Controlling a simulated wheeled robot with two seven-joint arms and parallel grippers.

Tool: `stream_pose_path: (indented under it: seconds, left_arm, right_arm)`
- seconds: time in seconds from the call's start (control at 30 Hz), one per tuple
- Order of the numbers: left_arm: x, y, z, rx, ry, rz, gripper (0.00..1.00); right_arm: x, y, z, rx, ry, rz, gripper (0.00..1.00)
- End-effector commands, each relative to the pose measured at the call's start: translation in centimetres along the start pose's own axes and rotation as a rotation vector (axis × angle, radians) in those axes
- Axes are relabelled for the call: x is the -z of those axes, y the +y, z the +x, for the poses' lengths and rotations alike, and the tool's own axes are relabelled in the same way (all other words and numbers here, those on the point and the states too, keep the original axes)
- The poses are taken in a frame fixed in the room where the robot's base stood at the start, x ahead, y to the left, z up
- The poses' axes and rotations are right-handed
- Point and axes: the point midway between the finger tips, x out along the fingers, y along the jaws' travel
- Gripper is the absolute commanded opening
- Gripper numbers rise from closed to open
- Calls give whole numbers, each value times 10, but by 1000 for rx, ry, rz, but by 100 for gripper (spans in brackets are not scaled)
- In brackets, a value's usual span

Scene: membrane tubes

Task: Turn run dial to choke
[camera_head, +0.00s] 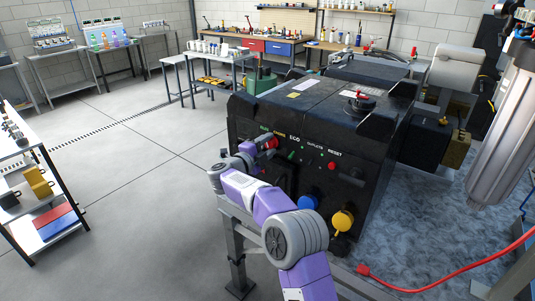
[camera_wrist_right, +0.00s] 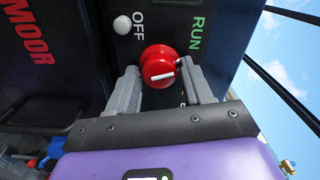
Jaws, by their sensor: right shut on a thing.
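The red run dial (camera_wrist_right: 158,66) sits on the dark front panel of the generator (camera_head: 310,125). In the right wrist view it lies between the two grey fingers of my right gripper (camera_wrist_right: 160,78), which is shut on it. A white mark lies nearly crosswise on the dial. The white OFF label (camera_wrist_right: 138,25) is to its upper left and the green RUN label (camera_wrist_right: 197,33) to its upper right. Part of another label beside the right finger is hidden. In the head view my right gripper (camera_head: 262,147) reaches the dial (camera_head: 271,142). My left gripper is not in view.
The panel also bears a red reset button (camera_head: 332,166), a blue cap (camera_head: 308,202) and a yellow cap (camera_head: 343,220). A red cable (camera_head: 430,272) lies on the bench at the right. A shelf cart (camera_head: 40,180) stands at the left, with open floor between.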

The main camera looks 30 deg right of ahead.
Motion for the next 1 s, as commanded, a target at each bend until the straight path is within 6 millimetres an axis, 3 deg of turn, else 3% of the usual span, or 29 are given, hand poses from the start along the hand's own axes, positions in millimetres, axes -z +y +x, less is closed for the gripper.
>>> stream_pose_path:
  seconds: [0.5, 1.0]
  left_arm:
    - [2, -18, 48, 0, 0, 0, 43]
    - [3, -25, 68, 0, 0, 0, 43]
  right_arm:
    - [-2, 6, 0, -2, 0, 474, 20]
    - [-2, 4, 0, -2, 0, 726, 20]
